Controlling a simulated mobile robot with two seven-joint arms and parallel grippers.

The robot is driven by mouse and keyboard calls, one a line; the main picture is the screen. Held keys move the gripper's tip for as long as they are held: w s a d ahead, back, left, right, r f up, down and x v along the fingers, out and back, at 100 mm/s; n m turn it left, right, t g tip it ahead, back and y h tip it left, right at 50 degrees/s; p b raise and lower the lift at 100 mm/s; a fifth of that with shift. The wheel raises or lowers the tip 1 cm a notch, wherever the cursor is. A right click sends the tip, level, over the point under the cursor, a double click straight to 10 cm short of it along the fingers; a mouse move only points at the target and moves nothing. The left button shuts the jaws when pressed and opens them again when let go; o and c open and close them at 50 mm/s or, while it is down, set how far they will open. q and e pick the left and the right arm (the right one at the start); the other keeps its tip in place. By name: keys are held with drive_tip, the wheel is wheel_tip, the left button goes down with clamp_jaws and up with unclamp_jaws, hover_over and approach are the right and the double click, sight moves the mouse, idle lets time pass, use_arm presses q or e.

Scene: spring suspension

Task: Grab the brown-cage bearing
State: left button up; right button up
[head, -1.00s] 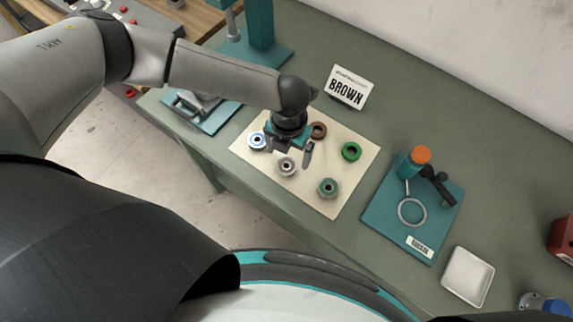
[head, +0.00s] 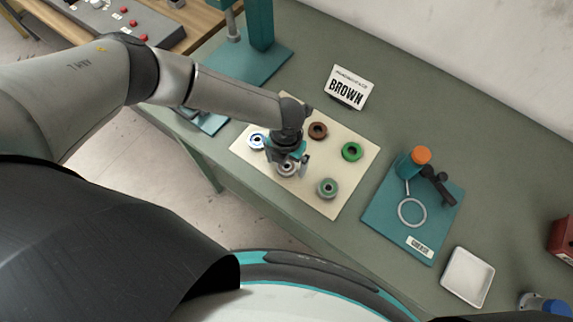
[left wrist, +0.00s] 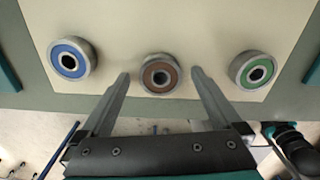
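The brown-cage bearing (left wrist: 160,74), a metal ring with a brown face and dark bore, lies on the cream mat (head: 345,195) in the middle of the front row. In the head view the bearing (head: 286,170) is partly hidden under my left gripper (head: 288,163). My left gripper is open and empty, pointing down. In the left wrist view its fingertips (left wrist: 160,74) appear on either side of the bearing, with gaps. Their height above the mat is hard to tell.
A blue-faced bearing (left wrist: 72,59) and a green-faced bearing (left wrist: 257,69) flank it. A brown ring (head: 318,130) and a green ring (head: 351,151) lie behind. A "BROWN" sign (head: 346,88) stands at the back. A teal fixture (head: 385,215) and white tray (head: 467,277) are right.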

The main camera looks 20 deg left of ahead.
use_arm(q)
clamp_jaws()
idle(0.6)
